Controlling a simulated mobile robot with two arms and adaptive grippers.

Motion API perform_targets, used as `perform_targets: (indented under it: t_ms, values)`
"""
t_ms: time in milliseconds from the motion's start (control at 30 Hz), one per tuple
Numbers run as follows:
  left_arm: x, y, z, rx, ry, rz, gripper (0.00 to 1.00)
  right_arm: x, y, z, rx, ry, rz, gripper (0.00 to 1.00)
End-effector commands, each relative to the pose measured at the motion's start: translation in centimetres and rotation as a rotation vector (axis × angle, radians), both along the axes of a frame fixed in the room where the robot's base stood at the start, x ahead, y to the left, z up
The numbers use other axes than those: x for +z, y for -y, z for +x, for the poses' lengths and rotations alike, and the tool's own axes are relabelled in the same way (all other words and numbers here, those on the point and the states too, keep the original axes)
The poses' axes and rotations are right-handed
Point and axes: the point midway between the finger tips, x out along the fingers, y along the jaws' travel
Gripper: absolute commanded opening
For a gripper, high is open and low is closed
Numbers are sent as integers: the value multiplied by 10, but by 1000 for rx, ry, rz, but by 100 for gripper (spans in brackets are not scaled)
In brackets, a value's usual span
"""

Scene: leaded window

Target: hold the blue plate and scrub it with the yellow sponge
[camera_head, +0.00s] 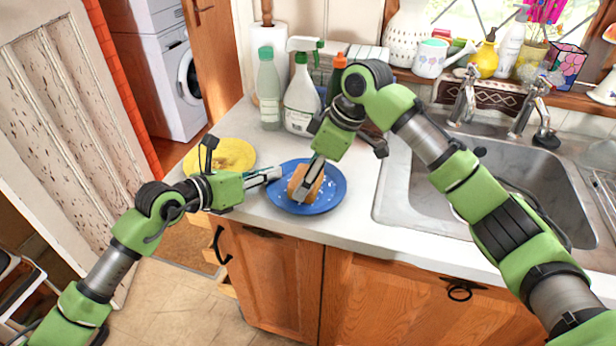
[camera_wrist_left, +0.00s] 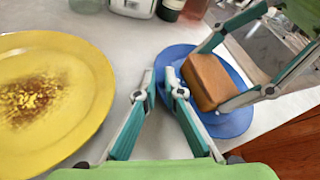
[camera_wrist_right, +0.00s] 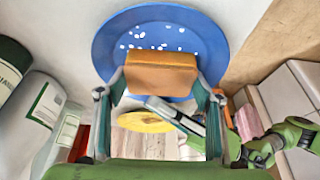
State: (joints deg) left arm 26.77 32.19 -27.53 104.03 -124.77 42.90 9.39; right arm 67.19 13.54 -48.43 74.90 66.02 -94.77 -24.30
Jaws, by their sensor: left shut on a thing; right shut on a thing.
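The blue plate (camera_head: 334,193) lies on the counter near its front edge, with white specks on its face in the right wrist view (camera_wrist_right: 112,50). My left gripper (camera_head: 276,175) is shut on the plate's left rim; its fingers meet at the rim in the left wrist view (camera_wrist_left: 164,82). My right gripper (camera_head: 303,186) is shut on the sponge (camera_head: 311,180), an orange-yellow block over the middle of the plate. The sponge also shows in the right wrist view (camera_wrist_right: 160,75). It looks low against the plate; the contact underneath is hidden.
A yellow plate (camera_head: 232,150) with brown residue lies left of the blue one. Several bottles, including a spray bottle (camera_head: 300,105), and a paper roll (camera_head: 262,45) stand behind. The sink (camera_head: 410,190) is to the right. The counter's front edge is close.

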Motion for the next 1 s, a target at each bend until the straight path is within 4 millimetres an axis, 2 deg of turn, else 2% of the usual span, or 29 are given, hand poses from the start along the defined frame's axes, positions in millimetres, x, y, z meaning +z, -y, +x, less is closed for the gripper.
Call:
perform_targets:
  t_ms: [267,733,1000]
  values:
    - [-1,-1,0,0,0,3,0,0,12,-3,-4,-1,-4,43]
    - [-1,0,0,0,0,3,0,-1,-10,4,-2,0,-2,43]
    - [-1,0,0,-1,0,3,0,-1,0,2,-4,-2,-3,43]
